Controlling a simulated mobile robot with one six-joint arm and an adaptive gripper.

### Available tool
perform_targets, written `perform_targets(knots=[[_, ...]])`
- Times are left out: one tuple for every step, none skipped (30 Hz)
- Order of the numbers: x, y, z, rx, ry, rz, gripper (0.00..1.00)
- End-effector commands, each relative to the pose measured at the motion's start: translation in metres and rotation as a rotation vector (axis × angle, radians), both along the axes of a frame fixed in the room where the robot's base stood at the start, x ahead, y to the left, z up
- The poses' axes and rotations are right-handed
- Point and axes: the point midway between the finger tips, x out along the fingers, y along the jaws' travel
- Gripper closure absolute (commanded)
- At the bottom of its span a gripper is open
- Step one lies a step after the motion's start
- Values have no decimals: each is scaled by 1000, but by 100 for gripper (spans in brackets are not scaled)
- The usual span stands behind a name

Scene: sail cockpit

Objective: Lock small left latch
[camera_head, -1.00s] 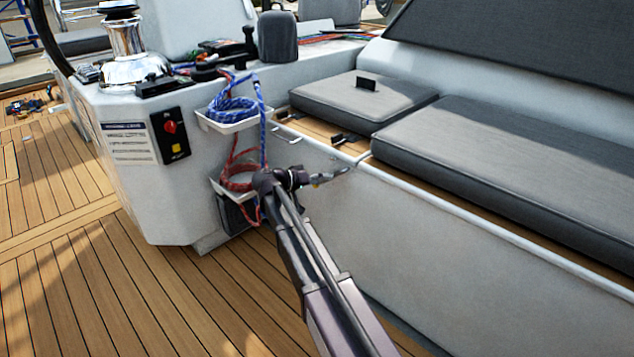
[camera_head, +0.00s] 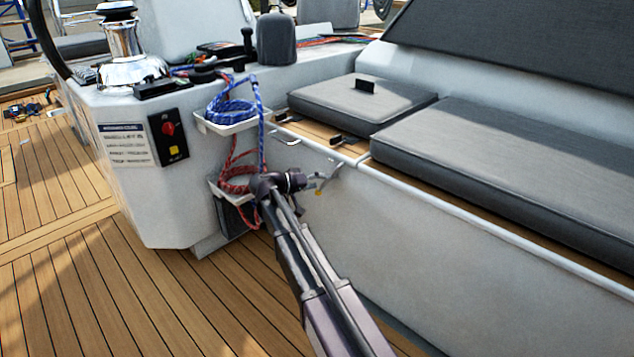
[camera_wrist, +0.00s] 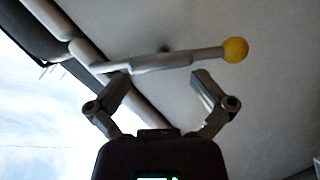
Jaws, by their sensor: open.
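The latch lever (camera_wrist: 160,62) is a pale grey bar with a yellow ball knob (camera_wrist: 235,50) at its right end. In the wrist view it runs across the pale bench side, just beyond my fingertips. My gripper (camera_wrist: 158,80) is open, its two fingers spread below the bar, with nothing visible between them. I cannot tell if a finger touches the bar. In the head view, my gripper (camera_head: 322,180) is beside the upper bench side, and a small yellow spot (camera_head: 318,193), seemingly the knob, shows beside it. The rest of the latch is hard to make out there.
The bench side (camera_head: 440,265) is close to my arm, under grey seat cushions (camera_head: 500,160). To the left, white trays hold blue rope (camera_head: 232,108) and red rope (camera_head: 240,180) beside a white console (camera_head: 130,190). The teak floor (camera_head: 110,290) is clear at front left.

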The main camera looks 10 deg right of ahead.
Motion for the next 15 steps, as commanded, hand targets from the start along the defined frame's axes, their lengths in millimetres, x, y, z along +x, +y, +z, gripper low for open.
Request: perform_targets(knots=[[0,1,0,0,0,1,0],[0,1,0,0,0,1,0],[0,1,0,0,0,1,0],[0,1,0,0,0,1,0],[0,2,0,0,-1,2,0],[0,2,0,1,0,3,0],[0,2,0,1,0,3,9],[0,2,0,1,0,3,18],[0,2,0,0,0,3,30],[0,2,1,2,1,4,39],[0,2,1,3,2,5,48],[0,2,2,6,4,8,60],[0,2,2,9,7,11,69],[-1,2,3,12,10,15,78],[-1,2,5,16,15,21,80]])
